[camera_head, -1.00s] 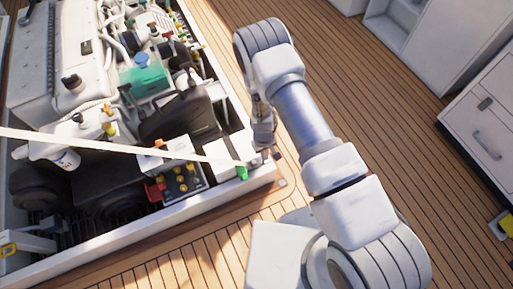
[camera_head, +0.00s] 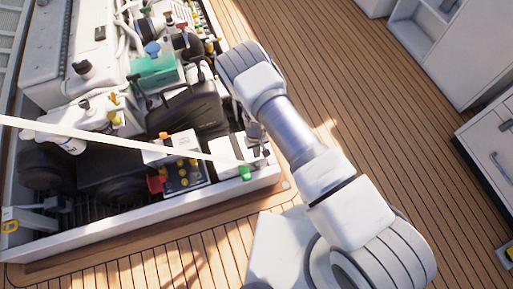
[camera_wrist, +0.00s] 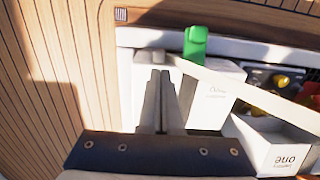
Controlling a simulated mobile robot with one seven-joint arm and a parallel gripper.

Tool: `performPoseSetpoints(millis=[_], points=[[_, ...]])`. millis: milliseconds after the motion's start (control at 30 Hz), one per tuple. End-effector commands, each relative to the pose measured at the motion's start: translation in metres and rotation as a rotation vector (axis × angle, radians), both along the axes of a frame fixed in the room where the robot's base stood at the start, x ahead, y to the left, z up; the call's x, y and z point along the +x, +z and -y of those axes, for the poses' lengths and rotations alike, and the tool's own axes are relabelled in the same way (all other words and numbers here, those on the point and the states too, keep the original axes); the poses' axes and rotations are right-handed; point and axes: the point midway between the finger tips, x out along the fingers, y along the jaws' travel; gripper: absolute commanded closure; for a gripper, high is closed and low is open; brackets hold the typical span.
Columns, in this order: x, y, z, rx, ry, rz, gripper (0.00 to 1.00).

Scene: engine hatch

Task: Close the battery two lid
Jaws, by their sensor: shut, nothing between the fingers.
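A white box (camera_head: 228,150) with a green latch-like part (camera_head: 244,172) sits in the near right corner of the engine hatch. In the wrist view my gripper (camera_wrist: 160,78) is shut and empty, in front of the box; contact is unclear.
A second white box (camera_wrist: 285,157) marked "one" is beside it. A long pale strip (camera_head: 110,138) crosses the hatch and passes over the white box. A panel with yellow knobs (camera_head: 183,176) lies to the left. The hatch rim (camera_head: 215,197) borders clear wooden deck.

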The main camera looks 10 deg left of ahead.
Motion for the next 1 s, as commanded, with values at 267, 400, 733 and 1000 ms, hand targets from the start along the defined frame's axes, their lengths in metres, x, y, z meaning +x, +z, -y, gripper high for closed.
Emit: performPoseSetpoints(millis=[267,400,733,1000], points=[[-0.003,-0.05,0.001,0.0,0.001,0.0,1.0],[-0.003,-0.057,0.001,0.001,0.001,0.001,1.0],[-0.003,-0.058,0.001,0.001,0.0,0.0,1.0],[-0.006,-0.07,0.006,0.019,-0.004,0.026,1.0]])
